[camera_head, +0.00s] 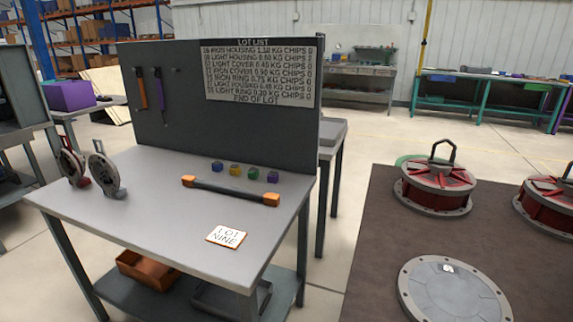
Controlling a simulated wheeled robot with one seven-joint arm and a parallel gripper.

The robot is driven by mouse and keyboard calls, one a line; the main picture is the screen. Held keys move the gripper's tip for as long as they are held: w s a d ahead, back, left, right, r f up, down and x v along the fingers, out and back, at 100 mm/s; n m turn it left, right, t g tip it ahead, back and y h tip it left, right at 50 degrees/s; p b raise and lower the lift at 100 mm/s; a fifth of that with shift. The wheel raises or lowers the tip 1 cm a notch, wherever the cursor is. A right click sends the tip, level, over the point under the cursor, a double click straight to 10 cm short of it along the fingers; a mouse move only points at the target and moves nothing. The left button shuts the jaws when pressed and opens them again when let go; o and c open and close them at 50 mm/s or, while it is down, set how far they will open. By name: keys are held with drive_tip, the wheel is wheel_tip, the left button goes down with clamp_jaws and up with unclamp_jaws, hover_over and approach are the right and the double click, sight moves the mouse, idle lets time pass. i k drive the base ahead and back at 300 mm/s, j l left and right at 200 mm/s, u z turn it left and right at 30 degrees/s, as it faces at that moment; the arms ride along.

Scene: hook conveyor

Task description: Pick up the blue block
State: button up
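The blue block (217,166) is a small cube on the grey workbench (165,215), near the foot of the dark back panel. The blocks stand apart from each other. My gripper is not in view.
A dark bar with orange ends (230,190) lies in front of the blocks. A "LOT NINE" card (227,237) lies near the front edge. Two reel-like devices (103,170) stand at left. Red hooked housings (438,185) sit on a brown surface at right.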

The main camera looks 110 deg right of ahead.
sight(217, 167)
drive_tip(key=l+z, duration=0.15)
drive_tip(key=z, duration=0.3)
drive_tip(key=i+l+z, duration=0.1)
drive_tip(key=z, duration=0.35)
drive_tip(key=i+z, duration=0.2)
drive_tip(key=z, duration=0.25)
drive_tip(key=i+l+z, duration=0.1)
drive_tip(key=z, duration=0.35)
drive_tip(key=i+z, duration=0.15)
drive_tip(key=z, duration=0.3)
drive_tip(key=i+j+z, duration=0.15)
drive_tip(key=i+z, duration=0.2)
drive_tip(key=i+j+z, duration=0.2)
drive_tip(key=z, duration=0.15)
drive_tip(key=i+j+z, duration=0.35)
drive_tip(key=i+j, duration=0.35)
drive_tip(key=j, duration=0.15)
drive_tip(key=i+j+z, duration=0.1)
drive_tip(key=i+j, duration=0.2)
drive_tip(key=j, duration=0.2)
